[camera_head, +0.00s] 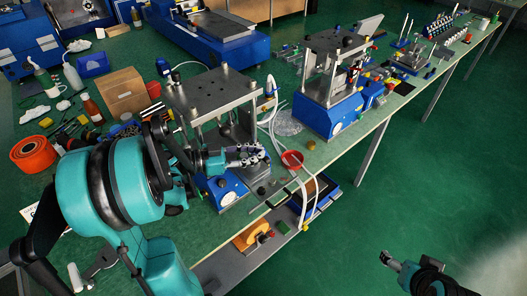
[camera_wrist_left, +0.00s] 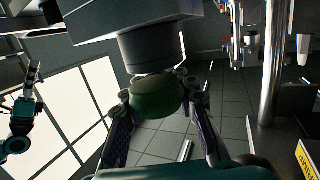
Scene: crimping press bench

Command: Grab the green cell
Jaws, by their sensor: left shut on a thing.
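The green cell (camera_wrist_left: 157,100) is a rounded dark green piece in the left wrist view. It sits between the two fingers of my left gripper (camera_wrist_left: 160,106), directly under a dark cylinder (camera_wrist_left: 151,48) of the press. I cannot tell whether the cell touches that cylinder. In the head view my left gripper (camera_head: 245,156) reaches into the front press (camera_head: 212,92), and the cell cannot be made out there. My left gripper is shut on the cell. My right gripper (camera_head: 389,262) is over the floor at lower right, away from the bench, too small to read its fingers.
A second press (camera_head: 328,108) stands to the right on the green bench. A red dish (camera_head: 292,160) and pale hoses lie near the front edge. An orange spool (camera_head: 33,154), a cardboard box (camera_head: 122,92) and bottles crowd the left. The floor at right is clear.

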